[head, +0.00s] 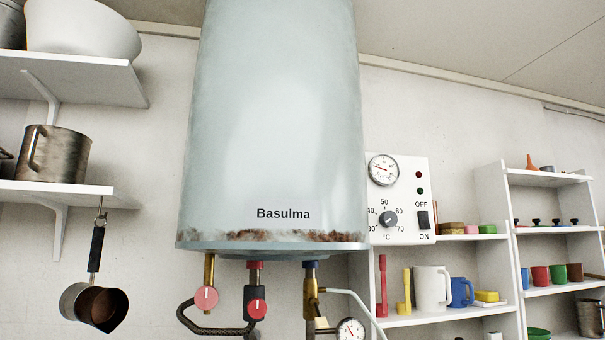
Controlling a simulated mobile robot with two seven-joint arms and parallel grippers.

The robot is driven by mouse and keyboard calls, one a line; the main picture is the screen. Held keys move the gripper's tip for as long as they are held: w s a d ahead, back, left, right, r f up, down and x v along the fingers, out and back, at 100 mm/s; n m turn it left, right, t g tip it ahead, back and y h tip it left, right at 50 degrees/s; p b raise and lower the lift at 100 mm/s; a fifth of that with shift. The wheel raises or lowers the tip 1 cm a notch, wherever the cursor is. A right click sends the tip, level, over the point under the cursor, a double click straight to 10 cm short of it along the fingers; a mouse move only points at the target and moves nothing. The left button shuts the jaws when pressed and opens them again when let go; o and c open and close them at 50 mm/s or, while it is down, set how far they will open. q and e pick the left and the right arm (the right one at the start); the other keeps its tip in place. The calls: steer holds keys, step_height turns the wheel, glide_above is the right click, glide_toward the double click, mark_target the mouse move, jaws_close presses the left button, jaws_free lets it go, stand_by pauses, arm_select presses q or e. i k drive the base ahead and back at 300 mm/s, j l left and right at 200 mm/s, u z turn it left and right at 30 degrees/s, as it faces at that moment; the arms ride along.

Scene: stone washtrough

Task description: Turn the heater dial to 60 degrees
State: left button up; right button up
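The heater dial (388,218) is a small dark round knob on a white control panel (410,190). Numbers in °C run around it, with 50 at the top and 60 at the upper right. The knob is too small for me to tell which number it points to. The panel is beside the lower right of a large pale tank marked Basulma (275,130). A rocker switch (423,220) marked OFF and ON is right of the dial. A round gauge (383,169) sits above the dial. Neither of my grippers is in view.
Pipes with red valve knobs (206,298) and a lower gauge (351,330) hang under the tank. Shelves with mugs (432,289) stand right of and below the panel. A pan (93,303) hangs at the left. The space before the panel looks clear.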

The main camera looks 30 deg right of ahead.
mark_target(388, 218)
steer(key=z, duration=0.95)
